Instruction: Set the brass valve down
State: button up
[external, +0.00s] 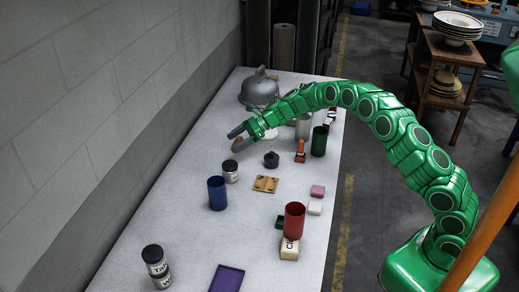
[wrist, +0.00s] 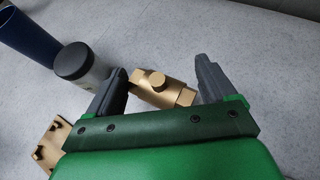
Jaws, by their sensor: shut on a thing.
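The brass valve (wrist: 162,90) is a gold-coloured fitting with a round knob on its side. In the wrist view it lies crosswise between the two grey fingers of my gripper (wrist: 162,68), which is shut on it. In the external view my gripper (external: 237,138) is low over the far left part of the table, and a small brownish bit of the valve (external: 239,144) shows at the fingers. I cannot tell whether the valve touches the tabletop.
The white table (external: 190,242) runs along a block wall. A black-lidded jar (external: 231,172) and a blue cup (external: 217,194) stand nearby; the jar is close to the left finger in the wrist view. A wooden piece (external: 265,184) and a dark round weight (external: 271,160) lie to the right.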

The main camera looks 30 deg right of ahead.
jog(key=shift+w+a+f, duration=0.15)
jog(key=shift+w+f, duration=0.2)
jog(key=shift+f, duration=1.5)
jog(key=shift+f, duration=0.1)
jog(key=o, duration=1)
jog(key=shift+o, duration=0.2)
jog(key=shift+r, duration=0.2)
jog(key=v, duration=1.2)
